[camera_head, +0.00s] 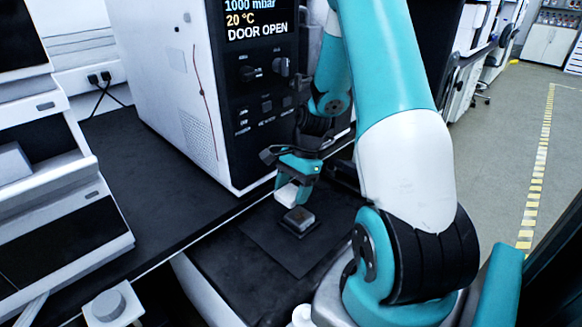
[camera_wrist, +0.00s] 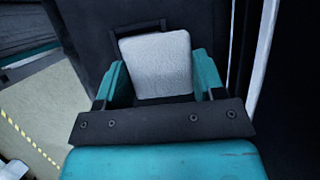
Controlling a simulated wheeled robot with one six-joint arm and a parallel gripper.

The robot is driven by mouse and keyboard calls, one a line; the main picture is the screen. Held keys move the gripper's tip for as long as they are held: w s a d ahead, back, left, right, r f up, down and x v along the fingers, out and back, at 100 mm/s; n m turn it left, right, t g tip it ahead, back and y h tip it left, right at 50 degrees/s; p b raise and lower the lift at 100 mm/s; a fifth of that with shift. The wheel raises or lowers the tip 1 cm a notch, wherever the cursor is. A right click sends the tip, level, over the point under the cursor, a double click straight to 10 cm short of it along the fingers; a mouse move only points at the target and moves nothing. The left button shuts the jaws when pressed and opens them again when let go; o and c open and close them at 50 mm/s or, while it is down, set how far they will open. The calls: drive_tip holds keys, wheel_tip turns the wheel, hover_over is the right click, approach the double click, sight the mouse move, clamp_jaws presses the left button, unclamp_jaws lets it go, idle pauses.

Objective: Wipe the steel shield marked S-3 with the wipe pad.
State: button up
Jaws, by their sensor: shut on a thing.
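My gripper (camera_head: 293,178) is shut on the white wipe pad (camera_head: 286,194), holding it by its sides. In the wrist view the pad (camera_wrist: 157,65) shows as a pale, textured, rounded block between the two teal fingers. In the head view the pad is just above and left of a small dark holder with a greyish top (camera_head: 299,217); I cannot tell whether they touch. A dark frame edge (camera_wrist: 136,29) shows behind the pad in the wrist view. I can read no S-3 mark and cannot make out the steel shield in either view.
A white instrument (camera_head: 175,85) with a black panel reading "DOOR OPEN" stands just behind my gripper. A dark mat (camera_head: 262,237) lies under the holder. White stacked modules (camera_head: 60,190) stand at left. The dark bench (camera_head: 140,180) between them and the instrument is clear.

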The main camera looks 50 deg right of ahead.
drive_tip(key=shift+r+p, duration=1.85)
drive_tip(key=shift+r, duration=0.25)
drive_tip(key=shift+f, duration=0.1)
